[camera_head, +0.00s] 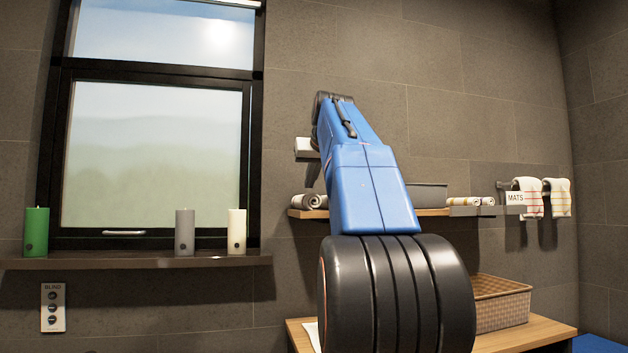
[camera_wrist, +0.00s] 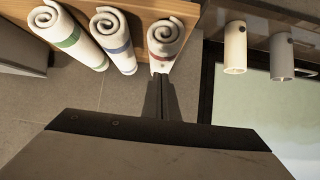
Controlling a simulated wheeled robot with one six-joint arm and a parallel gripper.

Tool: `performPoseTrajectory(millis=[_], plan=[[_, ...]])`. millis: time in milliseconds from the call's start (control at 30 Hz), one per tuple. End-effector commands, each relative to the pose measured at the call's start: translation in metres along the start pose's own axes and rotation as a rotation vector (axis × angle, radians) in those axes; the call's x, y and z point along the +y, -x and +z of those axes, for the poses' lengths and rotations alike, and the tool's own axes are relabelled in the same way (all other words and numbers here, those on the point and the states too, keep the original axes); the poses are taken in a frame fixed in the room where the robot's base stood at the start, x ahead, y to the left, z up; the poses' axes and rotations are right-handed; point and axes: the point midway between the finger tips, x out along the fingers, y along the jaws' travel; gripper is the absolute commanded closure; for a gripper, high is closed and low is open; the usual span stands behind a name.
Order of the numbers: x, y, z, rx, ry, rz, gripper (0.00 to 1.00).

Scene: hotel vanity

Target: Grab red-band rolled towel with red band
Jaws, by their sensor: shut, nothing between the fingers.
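The red-band rolled towel (camera_wrist: 164,37) is white with a spiral end and a red band near its lower part in the wrist view. It lies on a wooden shelf (camera_wrist: 188,8), rightmost of three rolled towels. My gripper (camera_wrist: 161,80) is shut and empty, its fingertips just below the red-banded part in the picture. I cannot tell whether they touch it. In the head view, rolled towels (camera_head: 310,201) show at the left of the wall shelf (camera_head: 433,212); their band colours cannot be made out, and my arm hides the shelf's middle.
A blue-band towel (camera_wrist: 114,41) and a green-band towel (camera_wrist: 70,36) lie left of the red-band one. A white candle (camera_wrist: 235,47) and a grey candle (camera_wrist: 281,57) stand on the window ledge (camera_head: 140,261). A wicker basket (camera_head: 500,304) sits below the shelf.

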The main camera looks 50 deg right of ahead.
Motion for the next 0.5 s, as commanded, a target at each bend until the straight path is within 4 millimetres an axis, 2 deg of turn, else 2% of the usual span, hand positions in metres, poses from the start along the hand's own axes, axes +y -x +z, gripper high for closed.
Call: performPoseTrajectory(millis=[133, 400, 500], plan=[[-0.001, -0.019, -0.012, -0.001, 0.001, -0.001, 1.00], [0.000, -0.037, -0.025, 0.000, 0.001, 0.000, 1.00], [0.000, -0.039, -0.019, -0.001, 0.001, 0.000, 1.00]])
